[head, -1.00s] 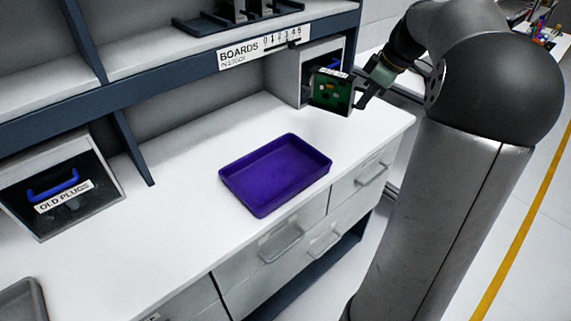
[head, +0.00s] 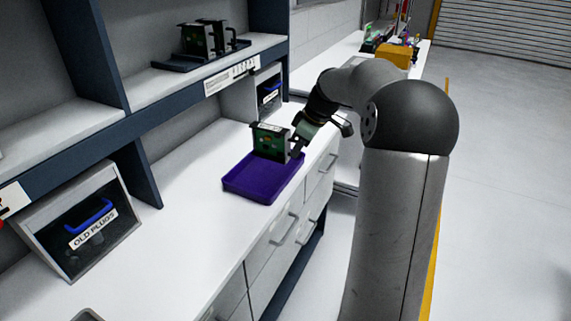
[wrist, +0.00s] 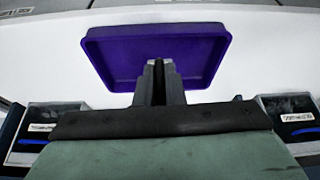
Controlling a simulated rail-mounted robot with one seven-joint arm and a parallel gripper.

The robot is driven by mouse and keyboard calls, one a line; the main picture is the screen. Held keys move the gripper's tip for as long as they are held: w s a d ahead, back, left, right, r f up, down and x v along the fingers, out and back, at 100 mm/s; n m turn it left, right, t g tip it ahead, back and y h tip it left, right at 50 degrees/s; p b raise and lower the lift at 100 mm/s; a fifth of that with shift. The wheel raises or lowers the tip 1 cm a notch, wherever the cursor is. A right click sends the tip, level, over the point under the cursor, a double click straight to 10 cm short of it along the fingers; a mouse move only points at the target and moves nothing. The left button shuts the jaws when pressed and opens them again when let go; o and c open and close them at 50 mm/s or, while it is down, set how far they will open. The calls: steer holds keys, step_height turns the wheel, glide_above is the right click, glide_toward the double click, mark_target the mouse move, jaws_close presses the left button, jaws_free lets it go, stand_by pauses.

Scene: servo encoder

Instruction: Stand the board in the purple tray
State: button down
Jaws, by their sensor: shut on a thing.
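The green board (head: 268,143) is upright in the head view, with a pale label strip along its top edge. My gripper (head: 296,148) is shut on its right side. The board is over the back part of the purple tray (head: 238,190); I cannot tell whether its lower edge touches the tray floor. In the wrist view my gripper (wrist: 158,68) reaches over the near rim of the tray (wrist: 112,58). The board is seen edge-on at best there and is mostly hidden by the fingers.
A bin labelled OLD PLUGS (head: 85,225) stands at left on the white counter (head: 185,215). Another blue-handled bin (head: 270,92) is behind the tray. A dark rack (head: 190,60) with more boards sits on the shelf above. The counter left of the tray is clear.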

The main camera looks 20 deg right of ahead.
mark_target(289, 154)
steer(key=w+f, duration=0.1)
steer(key=w+a+f, duration=0.1)
steer(key=w+f, duration=0.1)
steer(key=f, duration=0.1)
steer(key=shift+a+f, duration=0.1)
steer(key=shift+a, duration=0.25)
steer(key=shift+w+a+f+p, duration=0.15)
steer(key=shift+f+p, duration=0.25)
steer(key=shift+f, duration=1.3)
steer(key=shift+f, duration=0.2)
steer(key=c, duration=1.5)
jaws_free()
steer(key=shift+r, duration=0.1)
